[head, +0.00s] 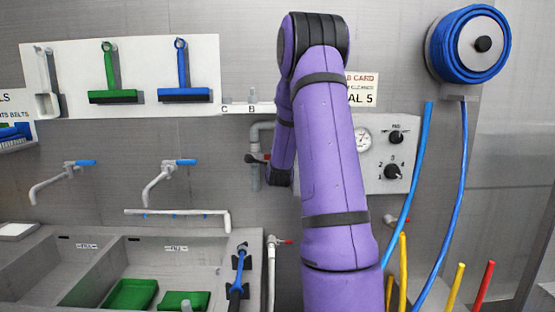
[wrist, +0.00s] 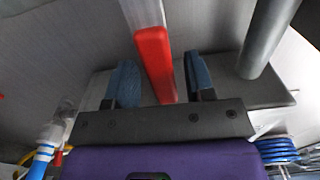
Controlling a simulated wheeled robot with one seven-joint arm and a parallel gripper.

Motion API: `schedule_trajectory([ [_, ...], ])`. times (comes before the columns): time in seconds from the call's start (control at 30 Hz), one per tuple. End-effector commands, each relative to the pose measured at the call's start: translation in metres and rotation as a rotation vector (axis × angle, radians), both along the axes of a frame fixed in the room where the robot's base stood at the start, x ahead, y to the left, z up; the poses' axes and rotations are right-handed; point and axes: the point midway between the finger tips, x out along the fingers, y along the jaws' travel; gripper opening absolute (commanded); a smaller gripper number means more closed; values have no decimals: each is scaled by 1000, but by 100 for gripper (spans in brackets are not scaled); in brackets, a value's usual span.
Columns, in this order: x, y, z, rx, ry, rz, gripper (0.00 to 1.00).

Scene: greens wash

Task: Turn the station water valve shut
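A red lever handle (wrist: 155,62) on a pale bar shows in the wrist view. Its red end lies between the two fingers of my gripper (wrist: 160,88). The fingers have blue pads and stand apart, with a gap beside the handle, so the gripper looks open. Contact with the handle cannot be told. My arm hides much of that area, and I cannot make out my gripper's fingers there.
A grey pipe (wrist: 268,35) runs close to the right finger in the wrist view. A gauge panel (head: 378,165), a blue hose reel (head: 468,44) and hanging hoses are right of my arm. The sink (head: 238,243) and taps (head: 160,178) are at left.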

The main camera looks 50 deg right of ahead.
Motion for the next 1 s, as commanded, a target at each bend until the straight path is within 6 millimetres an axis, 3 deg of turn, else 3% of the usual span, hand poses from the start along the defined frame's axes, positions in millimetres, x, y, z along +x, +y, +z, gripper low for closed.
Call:
schedule_trajectory([
  [0.27, -9, 12, 1, -2, -1, 1, 49],
  [0.7, -59, 70, 0, 1, 1, 1, 49],
  [1.0, -70, 82, 0, 0, 0, 0, 49],
])
